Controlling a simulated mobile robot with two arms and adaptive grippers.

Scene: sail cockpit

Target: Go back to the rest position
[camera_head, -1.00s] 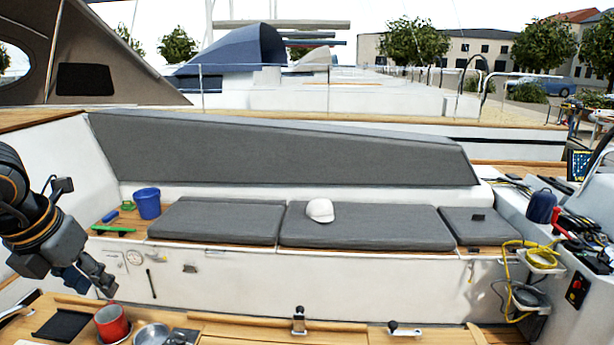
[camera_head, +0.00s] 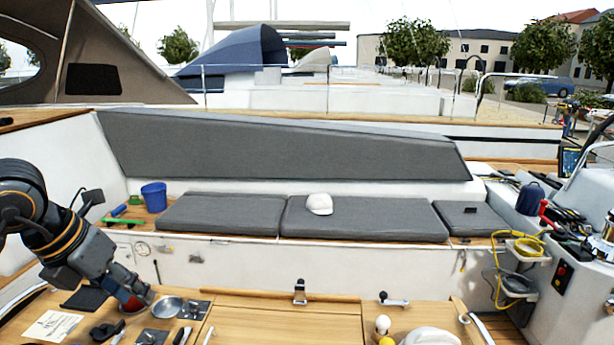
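My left arm comes in from the left edge, and its gripper (camera_head: 143,297) points down to the right over the left part of the wooden table. The gripper covers much of a red mug (camera_head: 131,305), of which only a small red part shows. I cannot tell whether the fingers touch the mug or only pass in front of it, nor how far apart they are. My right gripper is not in view.
The table (camera_head: 270,315) also bears a metal bowl (camera_head: 167,307), a printed card (camera_head: 53,326), dark utensils and, at right, a white rounded object (camera_head: 430,337). Behind it, a bench with grey cushions (camera_head: 370,219) holds a white cap (camera_head: 319,204) and a blue bucket (camera_head: 154,197).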

